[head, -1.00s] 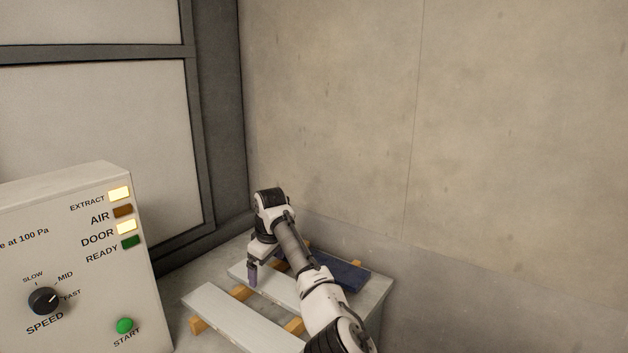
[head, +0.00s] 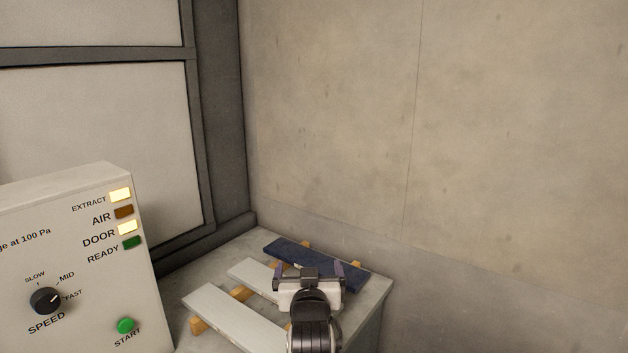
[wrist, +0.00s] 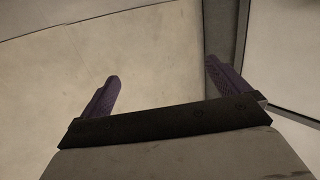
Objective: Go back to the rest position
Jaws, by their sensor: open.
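My gripper (head: 309,270) is in the lower middle of the head view, drawn in over the near right part of the bench, with its fingers apart and nothing between them. In the wrist view my gripper (wrist: 162,82) shows two purple fingers spread wide, with bare wall beyond them. My arm is folded up toward the camera and hides part of the bench top.
A grey bench (head: 372,287) carries two pale boards (head: 228,312) and a dark blue board (head: 290,250) on wooden strips (head: 242,293). A control panel (head: 75,262) with a knob, lights and a green button stands at left. A wall rises behind.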

